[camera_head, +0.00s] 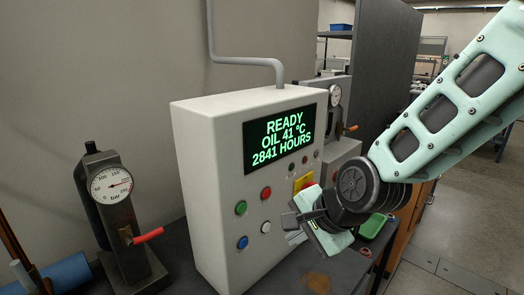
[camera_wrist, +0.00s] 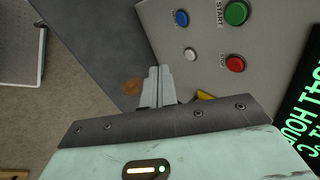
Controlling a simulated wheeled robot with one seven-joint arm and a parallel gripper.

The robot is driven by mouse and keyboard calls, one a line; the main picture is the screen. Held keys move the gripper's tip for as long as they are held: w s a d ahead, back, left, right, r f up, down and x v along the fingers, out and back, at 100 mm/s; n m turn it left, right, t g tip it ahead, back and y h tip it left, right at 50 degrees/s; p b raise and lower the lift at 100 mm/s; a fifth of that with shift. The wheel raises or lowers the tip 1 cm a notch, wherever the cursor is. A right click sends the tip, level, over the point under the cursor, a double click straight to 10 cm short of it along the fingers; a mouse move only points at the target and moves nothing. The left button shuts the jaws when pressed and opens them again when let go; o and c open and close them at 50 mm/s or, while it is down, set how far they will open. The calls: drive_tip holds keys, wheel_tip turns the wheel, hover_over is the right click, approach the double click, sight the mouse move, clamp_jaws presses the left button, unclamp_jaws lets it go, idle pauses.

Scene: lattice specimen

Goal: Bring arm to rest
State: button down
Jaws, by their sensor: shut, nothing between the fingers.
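My arm (camera_head: 445,105) reaches in from the right in the head view, bent down at the wrist. My gripper (camera_head: 294,237) is in front of the lower right of the white control box. In the wrist view my gripper (camera_wrist: 159,72) has its two grey fingers together, with nothing between them. The control box (camera_head: 205,175) has a lit screen (camera_head: 283,138) reading READY, OIL 41 °C, 2841 HOURS. Its green START button (camera_wrist: 236,13), red STOP button (camera_wrist: 235,64), blue button (camera_wrist: 181,18) and white button (camera_wrist: 190,54) show beside the fingers, not touched in that view.
A pressure gauge with a red lever (camera_head: 148,236) stands left of the box. A second gauge (camera_head: 335,95) is behind it. Open floor (camera_head: 450,235) lies at right.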

drive_tip(key=s+d+f+n+g+h+b, duration=0.1)
drive_tip(key=s+d+n+g+h+b, duration=0.1)
drive_tip(key=s+n, duration=0.7)
drive_tip(key=s+d+f+n+g+h+b, duration=0.2)
drive_tip(key=s+d+n, duration=0.3)
drive_tip(key=s+n, duration=0.4)
drive_tip(key=shift+s+f+g, duration=0.2)
drive_tip(key=shift+s+g, duration=0.4)
drive_tip(key=shift+s, duration=0.45)
drive_tip(key=c, duration=2.1)
unclamp_jaws()
drive_tip(key=shift+d, duration=0.1)
drive_tip(key=shift+c, duration=0.2)
